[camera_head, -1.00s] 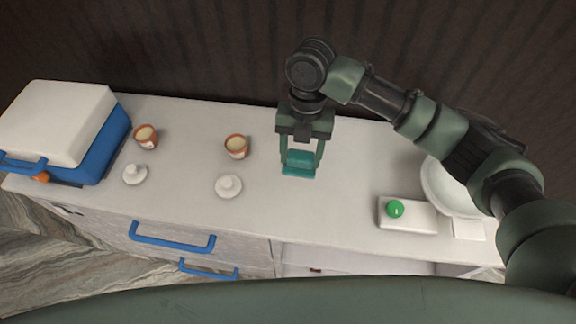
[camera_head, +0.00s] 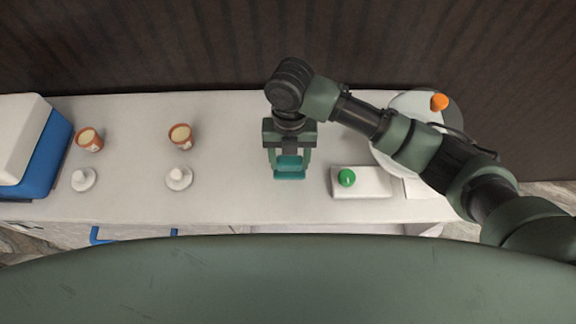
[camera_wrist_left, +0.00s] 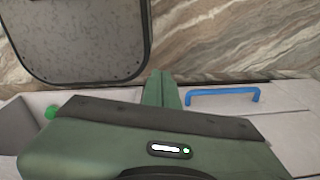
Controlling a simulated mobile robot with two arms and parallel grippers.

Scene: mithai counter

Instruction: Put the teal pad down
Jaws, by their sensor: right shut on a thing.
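The teal pad (camera_head: 289,174) is held between the fingers of my right gripper (camera_head: 289,163), which points down over the middle of the white counter (camera_head: 235,205). The head view does not show clearly whether the pad touches the counter top. My left gripper (camera_wrist_left: 161,90) shows in the left wrist view with its two green fingers side by side, closed and with nothing visible between them. It is not in the head view.
A white block with a green knob (camera_head: 347,177) stands right of the pad, by a white round dish (camera_head: 385,152) partly behind my arm. Two orange cups (camera_head: 181,136) and two white lids (camera_head: 179,178) stand left. A blue-and-white box (camera_head: 48,155) is far left. Counter between is clear.

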